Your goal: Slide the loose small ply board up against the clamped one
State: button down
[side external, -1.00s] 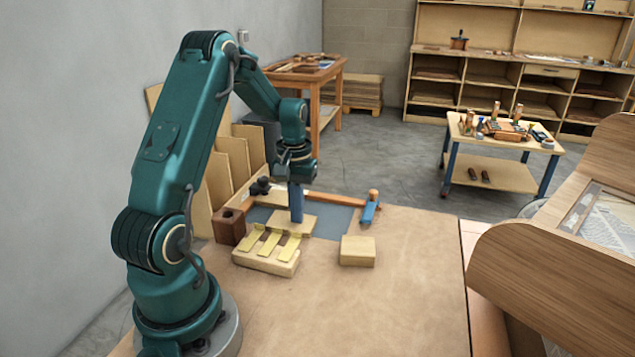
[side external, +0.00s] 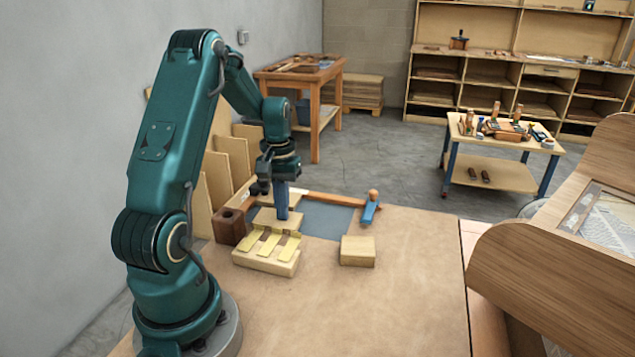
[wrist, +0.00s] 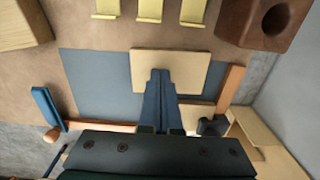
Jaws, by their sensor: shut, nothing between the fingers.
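My gripper (side external: 281,214) is shut and points down, its blue fingertips at the top face of the loose small ply board (side external: 262,215). In the wrist view the fingertips (wrist: 160,74) cover the middle of this board (wrist: 190,68), which lies flat on a blue-grey mat. The clamped ply board (wrist: 193,115) lies beside it, nearer the orange bar, partly hidden by my fingers and the black clamp head (wrist: 213,126). A narrow strip of mat seems to show between the boards. In the side view my gripper hides most of the clamped board.
A brown block with a hole (side external: 229,227) stands left of the loose board. A pale block with yellow strips (side external: 265,262) lies in front. Another pale block (side external: 357,252) sits to the right. The table's right front is clear.

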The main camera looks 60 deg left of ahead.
aim_at(272, 209)
jog(key=shift+s+a, duration=1)
jog(key=shift+s, duration=0.1)
jog(key=shift+a, duration=0.1)
jog(key=shift+w+a+f, duration=0.1)
jog(key=shift+w+a, duration=0.7)
jog(key=shift+w, duration=0.1)
jog(key=shift+s+a, duration=0.1)
jog(key=shift+s, duration=0.05)
dwell(0.3)
jog(key=shift+s+a, duration=0.2)
jog(key=shift+w+a, duration=0.15)
jog(key=shift+a, duration=0.05)
dwell(0.5)
